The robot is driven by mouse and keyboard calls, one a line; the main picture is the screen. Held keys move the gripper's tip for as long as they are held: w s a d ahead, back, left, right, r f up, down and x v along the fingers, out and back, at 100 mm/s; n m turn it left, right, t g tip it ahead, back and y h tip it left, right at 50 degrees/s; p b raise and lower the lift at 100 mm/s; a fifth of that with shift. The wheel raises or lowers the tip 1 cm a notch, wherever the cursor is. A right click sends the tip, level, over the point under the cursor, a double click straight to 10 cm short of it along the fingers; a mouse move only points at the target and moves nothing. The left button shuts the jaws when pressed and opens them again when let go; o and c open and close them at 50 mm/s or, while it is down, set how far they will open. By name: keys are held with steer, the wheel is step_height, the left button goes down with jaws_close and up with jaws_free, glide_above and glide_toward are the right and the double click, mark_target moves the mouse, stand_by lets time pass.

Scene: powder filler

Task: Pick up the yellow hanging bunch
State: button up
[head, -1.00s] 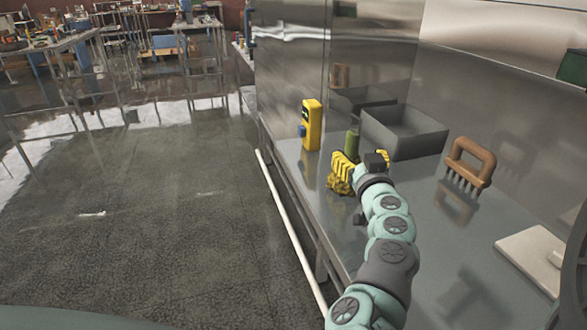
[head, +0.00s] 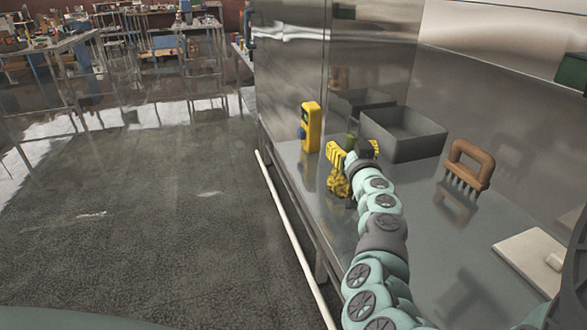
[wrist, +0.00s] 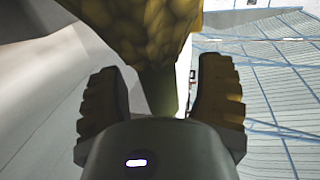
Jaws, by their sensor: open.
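The yellow bunch (head: 338,184) shows in the head view low beside my gripper, partly hidden by a yellow finger. A green, stem-like part (head: 352,138) shows just beyond the gripper. My gripper (head: 355,149) is open, its fingers spread at the bunch's upper part. In the wrist view, the lumpy yellow bunch (wrist: 140,30) fills the top and narrows to a green stem (wrist: 160,90). The stem lies between the two ridged fingers of my gripper (wrist: 160,72), with gaps visible on both sides. Its end is hidden behind the gripper body.
A grey open bin (head: 405,145) stands just behind and right of the gripper. A yellow box with a blue button (head: 310,128) stands to the left.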

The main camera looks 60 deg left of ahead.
steer(key=shift+o, duration=0.3)
steer(key=shift+w, duration=0.1)
jaws_close()
